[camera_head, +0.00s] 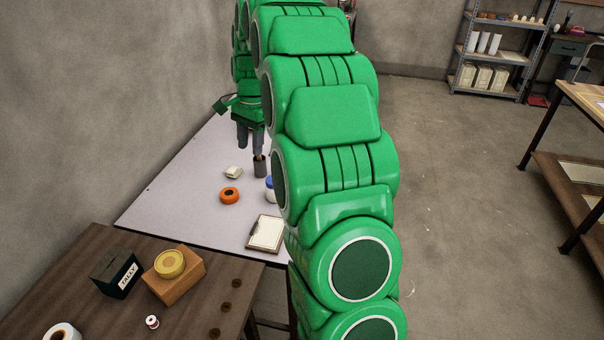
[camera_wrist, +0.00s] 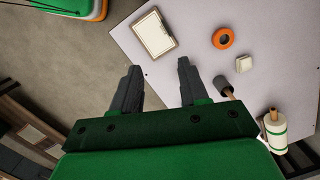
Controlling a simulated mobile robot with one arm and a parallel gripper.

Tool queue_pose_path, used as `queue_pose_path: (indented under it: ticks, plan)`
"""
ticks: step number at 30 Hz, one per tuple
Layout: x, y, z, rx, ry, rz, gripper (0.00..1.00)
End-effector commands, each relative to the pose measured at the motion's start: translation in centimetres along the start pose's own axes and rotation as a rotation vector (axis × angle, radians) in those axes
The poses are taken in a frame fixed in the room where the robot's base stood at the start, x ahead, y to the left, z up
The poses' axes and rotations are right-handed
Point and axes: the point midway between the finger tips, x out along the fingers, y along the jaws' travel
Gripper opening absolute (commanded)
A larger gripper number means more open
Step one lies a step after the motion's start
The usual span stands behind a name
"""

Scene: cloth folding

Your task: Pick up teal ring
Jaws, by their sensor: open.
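I cannot make out a teal ring in either view; my green arm hides part of the table in the head view. The ring that shows is orange (camera_head: 229,195); it lies flat on the pale table (camera_head: 170,195) and also shows in the wrist view (camera_wrist: 222,38). My gripper (camera_head: 250,148) is above the far part of the table, pointing down. In the wrist view my gripper (camera_wrist: 158,70) has its two dark fingers wide apart with nothing between them. The orange ring is to the right of and beyond the fingers there.
Near the orange ring are a small white block (camera_head: 233,172), a dark cylinder (camera_head: 260,167), a clipboard (camera_head: 265,233) and a blue-topped object (camera_head: 270,184) partly behind my arm. A white roll with green bands (camera_wrist: 275,130) shows in the wrist view. A brown table (camera_head: 75,290) stands nearer.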

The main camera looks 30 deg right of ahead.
Motion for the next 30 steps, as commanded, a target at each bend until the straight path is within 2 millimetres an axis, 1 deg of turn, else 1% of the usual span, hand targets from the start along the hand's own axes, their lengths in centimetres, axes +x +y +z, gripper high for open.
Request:
queue_pose_path:
  ticks: [1, 3, 13, 20, 30]
  plan:
    - [0.5, -0.6, -1.2, 0.032, -0.001, -0.004, 0.44]
    - [1.0, -1.5, -2.7, 0.077, -0.001, -0.011, 0.44]
    - [3.8, -4.4, -9.8, 0.294, -0.003, -0.039, 0.44]
    - [6.1, -5.7, -14.8, 0.446, -0.003, -0.059, 0.44]
    - [10.2, -6.6, -22.0, 0.670, -0.002, -0.088, 0.44]
